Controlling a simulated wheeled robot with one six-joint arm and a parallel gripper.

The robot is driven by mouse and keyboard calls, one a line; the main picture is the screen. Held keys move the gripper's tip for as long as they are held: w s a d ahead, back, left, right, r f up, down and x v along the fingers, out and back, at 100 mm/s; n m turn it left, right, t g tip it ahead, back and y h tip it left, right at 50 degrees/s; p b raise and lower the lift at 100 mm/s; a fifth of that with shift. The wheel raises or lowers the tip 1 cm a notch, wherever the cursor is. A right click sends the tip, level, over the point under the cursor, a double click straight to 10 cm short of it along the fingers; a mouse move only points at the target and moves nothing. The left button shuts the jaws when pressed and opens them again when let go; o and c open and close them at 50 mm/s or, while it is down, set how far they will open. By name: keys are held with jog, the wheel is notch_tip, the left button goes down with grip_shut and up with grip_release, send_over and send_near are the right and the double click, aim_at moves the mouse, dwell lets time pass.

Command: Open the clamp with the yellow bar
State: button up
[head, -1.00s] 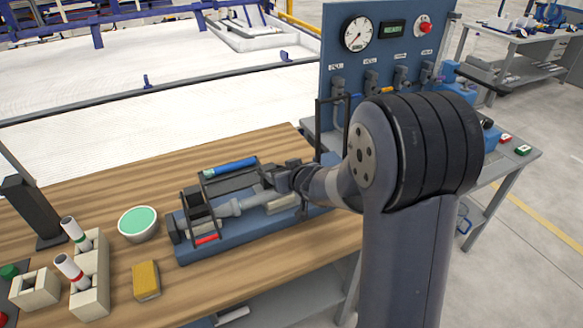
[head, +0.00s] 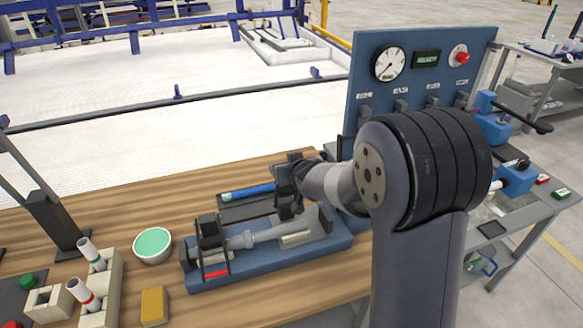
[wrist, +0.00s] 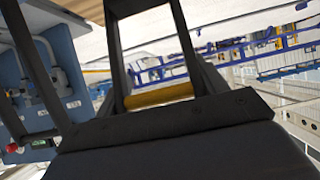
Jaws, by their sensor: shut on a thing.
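The yellow bar (wrist: 160,96) shows in the wrist view, lying across between dark uprights just ahead of my gripper. In the head view my arm and gripper (head: 287,187) hide it. My gripper is shut on the bar, above the right part of the blue fixture (head: 270,268); the exact finger contact is hard to see. A grey pipe (head: 255,237) lies along the fixture. A second clamp, with a red bar (head: 217,274), stands over the pipe's left end, its bar low at the front.
A blue tube (head: 247,192) lies in a dark tray behind the fixture. A bowl with green contents (head: 152,244), a yellow block (head: 154,305) and a pale holder with tubes (head: 98,300) stand left. The gauge panel (head: 425,75) rises behind my arm at the right.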

jog(key=shift+w+a+f, duration=0.15)
jog(key=shift+w+a, duration=0.05)
jog(key=shift+w, duration=0.25)
jog(key=shift+f, duration=0.15)
jog(key=o, duration=1)
jog(key=shift+c, duration=0.2)
jog(key=shift+o, duration=1.2)
jog(key=shift+w+a, duration=0.1)
jog(key=shift+w, duration=0.1)
jog(key=shift+s+r, duration=0.3)
jog(key=p+v, duration=0.2)
jog(key=v, duration=0.8)
